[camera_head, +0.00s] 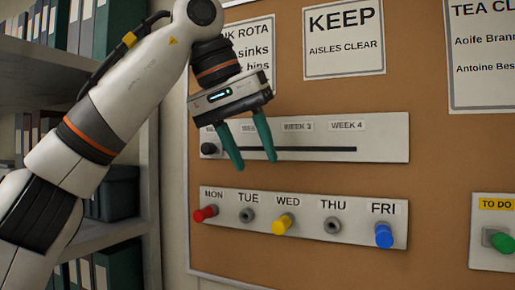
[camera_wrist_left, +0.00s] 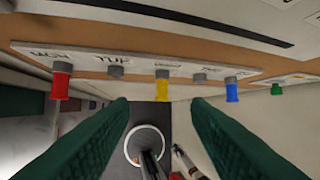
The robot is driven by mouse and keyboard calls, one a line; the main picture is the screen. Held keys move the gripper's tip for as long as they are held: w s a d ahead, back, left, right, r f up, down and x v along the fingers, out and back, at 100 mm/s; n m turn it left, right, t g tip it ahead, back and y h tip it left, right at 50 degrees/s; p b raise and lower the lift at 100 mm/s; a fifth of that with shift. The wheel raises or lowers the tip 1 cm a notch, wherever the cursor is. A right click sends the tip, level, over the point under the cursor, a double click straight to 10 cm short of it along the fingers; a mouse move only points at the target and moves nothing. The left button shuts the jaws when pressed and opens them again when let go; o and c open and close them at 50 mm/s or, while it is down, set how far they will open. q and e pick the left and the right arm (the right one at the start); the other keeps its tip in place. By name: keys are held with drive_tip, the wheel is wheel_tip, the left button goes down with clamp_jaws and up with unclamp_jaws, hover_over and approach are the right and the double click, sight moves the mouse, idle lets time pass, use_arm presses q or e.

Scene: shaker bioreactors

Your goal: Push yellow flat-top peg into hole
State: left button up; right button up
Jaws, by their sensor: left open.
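The yellow flat-top peg (camera_head: 283,222) sticks out of the WED position on the white weekday strip (camera_head: 309,244). In the left wrist view the yellow peg (camera_wrist_left: 162,87) stands out from its grey collar, in the gap between my fingers. My left gripper (camera_head: 256,164) is open and empty. Its green fingers point down in front of the slider panel, above and a little left of the yellow peg, apart from it. The inside of the WED hole is hidden by the peg. My right gripper is in neither view.
A red peg (camera_head: 206,213) sticks out at MON and a blue peg (camera_head: 384,235) at FRI. TUE (camera_head: 247,215) and THU (camera_head: 332,225) show bare grey sockets. The slider panel (camera_head: 385,148) with a dark knob is above. A green peg (camera_head: 502,242) is at right.

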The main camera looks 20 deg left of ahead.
sight(280, 219)
use_arm(q)
drive_tip(key=x, duration=1)
drive_tip(key=shift+s+d+f, duration=0.1)
drive_tip(key=shift+s, duration=0.2)
drive_tip(key=shift+d+f, duration=0.1)
drive_tip(key=shift+f, duration=0.2)
drive_tip(key=shift+d+f, duration=0.1)
drive_tip(key=shift+f, duration=0.05)
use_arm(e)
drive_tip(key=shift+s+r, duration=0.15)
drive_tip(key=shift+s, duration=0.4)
use_arm(q)
drive_tip(key=shift+c, duration=1)
clamp_jaws()
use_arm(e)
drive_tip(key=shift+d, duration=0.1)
